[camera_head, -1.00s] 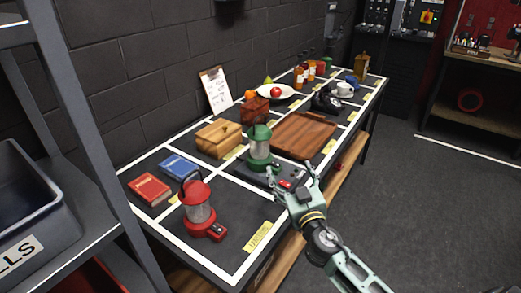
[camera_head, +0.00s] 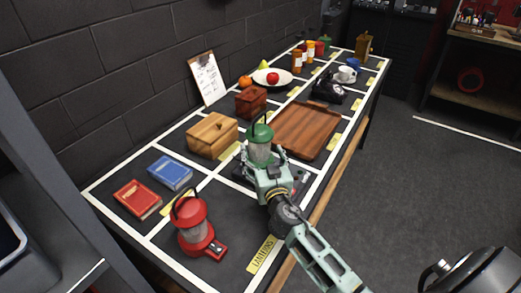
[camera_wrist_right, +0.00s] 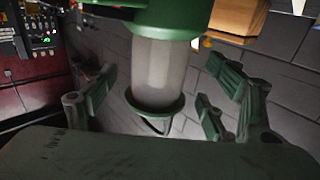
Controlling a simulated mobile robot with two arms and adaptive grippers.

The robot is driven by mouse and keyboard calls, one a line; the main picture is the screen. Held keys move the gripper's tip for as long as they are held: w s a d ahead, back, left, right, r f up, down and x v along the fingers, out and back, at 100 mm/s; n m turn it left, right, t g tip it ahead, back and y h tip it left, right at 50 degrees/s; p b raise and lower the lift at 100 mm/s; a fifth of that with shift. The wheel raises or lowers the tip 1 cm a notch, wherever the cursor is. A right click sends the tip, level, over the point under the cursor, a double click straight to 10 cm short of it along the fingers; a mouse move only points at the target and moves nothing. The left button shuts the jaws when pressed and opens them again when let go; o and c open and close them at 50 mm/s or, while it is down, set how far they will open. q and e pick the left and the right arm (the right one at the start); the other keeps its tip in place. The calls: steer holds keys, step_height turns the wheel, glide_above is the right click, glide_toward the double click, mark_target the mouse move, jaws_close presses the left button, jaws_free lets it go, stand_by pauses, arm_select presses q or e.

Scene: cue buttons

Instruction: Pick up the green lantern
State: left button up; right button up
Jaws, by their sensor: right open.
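The green lantern (camera_head: 260,147) stands on the dark table in the head view, with a green cap and a clear body. My right gripper (camera_head: 264,166) is at its near side, and its fingers reach to either side of the lower lantern. In the right wrist view the lantern (camera_wrist_right: 160,65) appears upside down, between the spread fingers of my right gripper (camera_wrist_right: 158,108). The gripper is open; I cannot tell whether a finger touches the lantern. The lantern's base is mostly hidden by the gripper. My left gripper is not in view.
A red lantern (camera_head: 194,226) stands nearer on the table. A wooden box (camera_head: 212,136) is left of the green lantern, and a wooden tray (camera_head: 306,131) is behind it to the right. Red and blue books (camera_head: 171,171) lie at the left. Open floor lies right of the table.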

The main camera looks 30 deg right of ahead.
mark_target(260, 145)
steer(key=x, duration=0.3)
steer(key=shift+w+d+p, duration=0.15)
steer(key=shift+w+p, duration=0.15)
steer(key=shift+w, duration=0.25)
steer(key=c, duration=1.3)
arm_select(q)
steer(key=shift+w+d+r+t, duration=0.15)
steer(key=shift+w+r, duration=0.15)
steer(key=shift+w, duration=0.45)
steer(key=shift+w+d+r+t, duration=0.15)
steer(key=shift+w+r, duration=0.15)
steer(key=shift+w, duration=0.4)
arm_select(e)
steer(key=shift+r, duration=0.1)
jaws_close()
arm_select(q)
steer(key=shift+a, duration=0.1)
